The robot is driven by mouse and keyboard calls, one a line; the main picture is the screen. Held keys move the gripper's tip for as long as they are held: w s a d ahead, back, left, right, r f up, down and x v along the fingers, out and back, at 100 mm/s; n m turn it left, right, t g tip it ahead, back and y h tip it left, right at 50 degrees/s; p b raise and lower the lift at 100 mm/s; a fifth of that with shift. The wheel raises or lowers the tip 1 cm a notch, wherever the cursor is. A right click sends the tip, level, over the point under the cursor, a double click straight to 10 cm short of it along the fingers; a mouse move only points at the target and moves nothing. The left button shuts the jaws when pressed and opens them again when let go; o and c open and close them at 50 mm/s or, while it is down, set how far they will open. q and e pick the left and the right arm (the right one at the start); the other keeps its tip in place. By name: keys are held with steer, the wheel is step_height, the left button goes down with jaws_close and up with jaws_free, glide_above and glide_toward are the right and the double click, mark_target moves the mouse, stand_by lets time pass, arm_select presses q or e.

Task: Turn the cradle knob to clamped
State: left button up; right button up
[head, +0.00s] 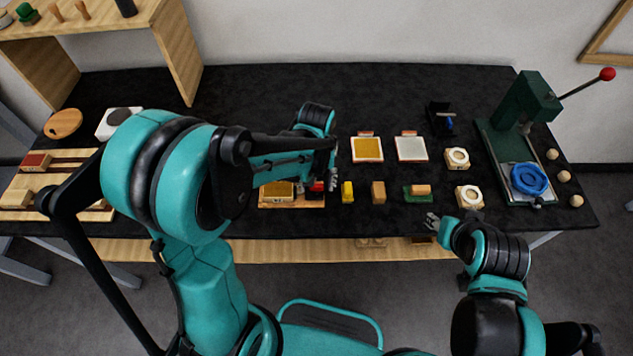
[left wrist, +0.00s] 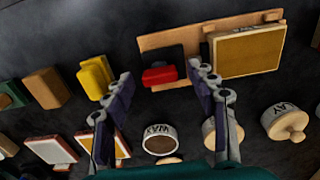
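The wooden cradle (head: 290,205) lies near the table's front edge, partly hidden by my left arm in the head view. Its base (left wrist: 148,42) shows in the left wrist view with a gold-topped block (left wrist: 248,54) on it. The red knob (left wrist: 160,76) sits on a black part beside that block. My left gripper (head: 331,180) is above the knob. In the left wrist view its two fingers are open, one on each side of the knob, and I see no contact. My right gripper (head: 432,221) is empty at the table's front edge, its small fingers seeming apart.
A yellow block (head: 347,192), a tan block (head: 378,192) and a green-based block (head: 417,192) stand right of the cradle. Behind are a gold panel (head: 367,149) and a white panel (head: 411,149). A green press (head: 527,120) stands at the right.

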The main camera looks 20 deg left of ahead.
mark_target(316, 185)
arm_select(q)
step_height(316, 185, up, 12)
stand_by(0.6)
stand_by(0.4)
